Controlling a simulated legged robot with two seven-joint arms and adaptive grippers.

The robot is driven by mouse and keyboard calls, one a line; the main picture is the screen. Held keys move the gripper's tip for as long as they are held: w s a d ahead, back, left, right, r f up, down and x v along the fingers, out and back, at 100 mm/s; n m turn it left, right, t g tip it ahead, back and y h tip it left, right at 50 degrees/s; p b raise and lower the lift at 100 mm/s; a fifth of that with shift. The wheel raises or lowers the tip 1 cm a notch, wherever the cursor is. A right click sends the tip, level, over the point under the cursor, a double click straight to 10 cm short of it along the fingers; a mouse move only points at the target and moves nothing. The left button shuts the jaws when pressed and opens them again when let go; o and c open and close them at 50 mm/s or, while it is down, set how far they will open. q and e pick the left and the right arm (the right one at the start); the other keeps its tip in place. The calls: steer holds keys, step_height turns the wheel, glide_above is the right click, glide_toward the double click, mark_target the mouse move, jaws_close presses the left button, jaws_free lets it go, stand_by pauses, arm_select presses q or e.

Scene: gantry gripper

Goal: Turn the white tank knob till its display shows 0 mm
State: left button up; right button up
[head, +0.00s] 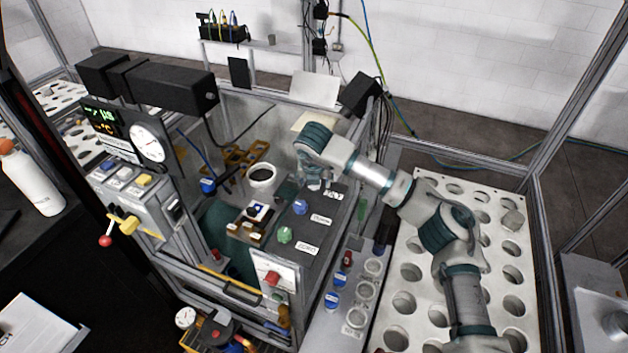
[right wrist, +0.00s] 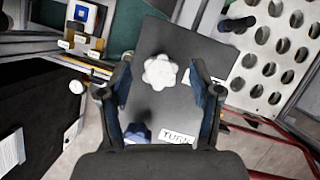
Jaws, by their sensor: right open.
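The white tank knob (right wrist: 160,72) has a lobed rim and sits on a dark panel (right wrist: 185,105). In the right wrist view it lies between the two fingers of my right gripper (right wrist: 161,84), with a gap on both sides. That gripper is open and empty. In the head view my right gripper (head: 316,180) is over the panel's far end and hides most of the knob. The display (head: 101,118) at the left has small green and orange digits, too blurred to read surely. My left gripper is in neither view.
A blue knob (head: 300,207) and a green knob (head: 285,234) stand on the same panel, beside white labels. A round dial (head: 148,143) is next to the display. A white perforated table (head: 425,290) lies under my right arm.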

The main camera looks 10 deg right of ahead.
steer(key=v, duration=1.1)
steer(key=shift+s+r, duration=0.25)
steer(key=shift+r, duration=0.1)
steer(key=shift+r, duration=0.1)
